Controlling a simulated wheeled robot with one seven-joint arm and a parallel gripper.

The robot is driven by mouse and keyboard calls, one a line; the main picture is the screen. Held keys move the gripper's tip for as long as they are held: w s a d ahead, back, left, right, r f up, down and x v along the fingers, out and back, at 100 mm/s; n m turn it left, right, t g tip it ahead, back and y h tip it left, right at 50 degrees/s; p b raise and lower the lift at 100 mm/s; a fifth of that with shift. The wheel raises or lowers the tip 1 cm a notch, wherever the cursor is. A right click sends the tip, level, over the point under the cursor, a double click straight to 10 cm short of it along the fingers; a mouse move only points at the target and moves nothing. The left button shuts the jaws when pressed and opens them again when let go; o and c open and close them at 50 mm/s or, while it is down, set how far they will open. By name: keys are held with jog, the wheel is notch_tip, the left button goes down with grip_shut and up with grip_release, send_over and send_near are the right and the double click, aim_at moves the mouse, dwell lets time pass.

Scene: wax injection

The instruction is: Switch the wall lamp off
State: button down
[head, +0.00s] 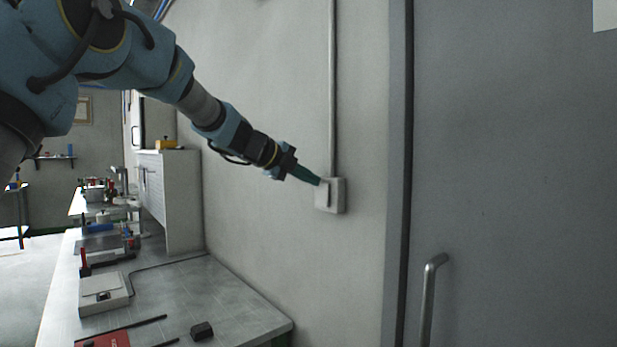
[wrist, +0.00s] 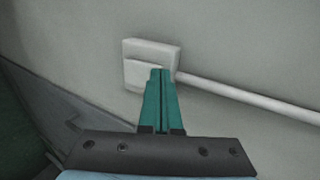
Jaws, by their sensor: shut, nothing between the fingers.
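The wall switch (head: 337,196) is a pale box with a rocker plate, mounted on the grey wall at the lower end of a vertical conduit. In the wrist view the switch (wrist: 152,52) is at the upper middle, with its rocker (wrist: 138,74) partly behind my fingertips. My gripper (head: 318,182) is shut and empty, its green fingers pointing at the upper part of the switch. The fingertips (wrist: 160,72) overlap the rocker's edge in the wrist view; I cannot tell whether they touch it. The lamp itself is not clearly in view.
A conduit (head: 332,90) runs up the wall from the switch. A grey door (head: 510,180) with a metal handle (head: 429,295) is at right. A workbench (head: 235,300) with a white box (head: 103,292) and a small black block (head: 202,330) is below left.

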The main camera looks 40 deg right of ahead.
jog(key=shift+r, duration=0.1)
jog(key=shift+r+p, duration=0.7)
jog(key=shift+p, duration=0.3)
